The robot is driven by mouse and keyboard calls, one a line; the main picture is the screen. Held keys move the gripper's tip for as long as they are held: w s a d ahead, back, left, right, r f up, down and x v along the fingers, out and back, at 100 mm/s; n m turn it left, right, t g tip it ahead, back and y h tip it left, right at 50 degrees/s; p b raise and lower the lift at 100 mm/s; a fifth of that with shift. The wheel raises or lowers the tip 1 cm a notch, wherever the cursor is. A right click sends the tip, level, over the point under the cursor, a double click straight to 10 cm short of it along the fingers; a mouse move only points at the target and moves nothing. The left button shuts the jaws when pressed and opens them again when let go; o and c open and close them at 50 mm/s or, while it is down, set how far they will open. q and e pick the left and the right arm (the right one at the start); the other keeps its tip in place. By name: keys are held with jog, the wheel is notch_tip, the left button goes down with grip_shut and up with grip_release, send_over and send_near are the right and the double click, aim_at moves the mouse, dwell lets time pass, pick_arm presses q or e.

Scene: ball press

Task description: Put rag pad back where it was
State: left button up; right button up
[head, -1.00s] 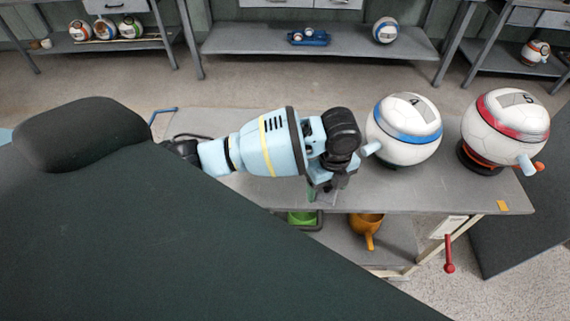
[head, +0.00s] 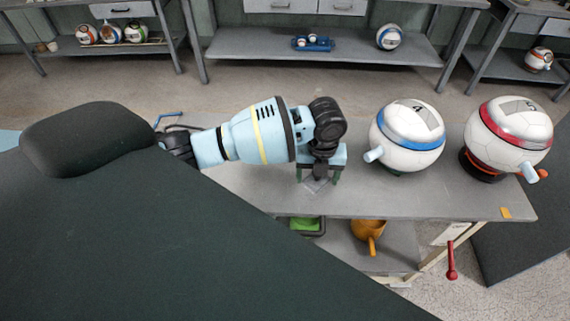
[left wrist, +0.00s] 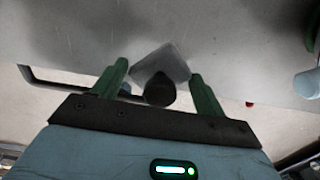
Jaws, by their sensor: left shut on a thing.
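My left gripper (head: 319,176) points down over the grey workbench (head: 420,190), left of the blue-banded ball. It is shut on the rag pad, a light grey square (head: 316,186) with a dark round handle. In the left wrist view, the rag pad (left wrist: 174,61) shows beyond the handle, between the green fingers of the left gripper (left wrist: 157,82). The pad is at or just above the bench top; I cannot tell if it touches. My right gripper is not in view.
A white ball with a blue band (head: 406,137) and one with a red band (head: 508,135) stand on the right of the bench. A green tray (head: 306,226) and an orange cup (head: 368,232) are on the shelf below. A red lever (head: 451,262) hangs at the front.

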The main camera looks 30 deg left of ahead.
pick_arm(q)
send_near(287, 177)
jog(key=shift+d+f+p, duration=0.35)
jog(key=shift+d+f, duration=0.8)
jog(key=shift+a+f, duration=0.15)
jog(key=shift+a, duration=0.5)
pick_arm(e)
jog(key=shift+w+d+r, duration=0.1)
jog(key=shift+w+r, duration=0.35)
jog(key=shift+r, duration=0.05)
pick_arm(q)
jog(key=shift+a, duration=0.5)
notch_tip(287, 177, down, 3)
jog(key=shift+f, duration=0.3)
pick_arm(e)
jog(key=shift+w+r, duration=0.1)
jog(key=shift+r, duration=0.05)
pick_arm(q)
jog(key=shift+f, duration=0.15)
jog(key=o, duration=0.9)
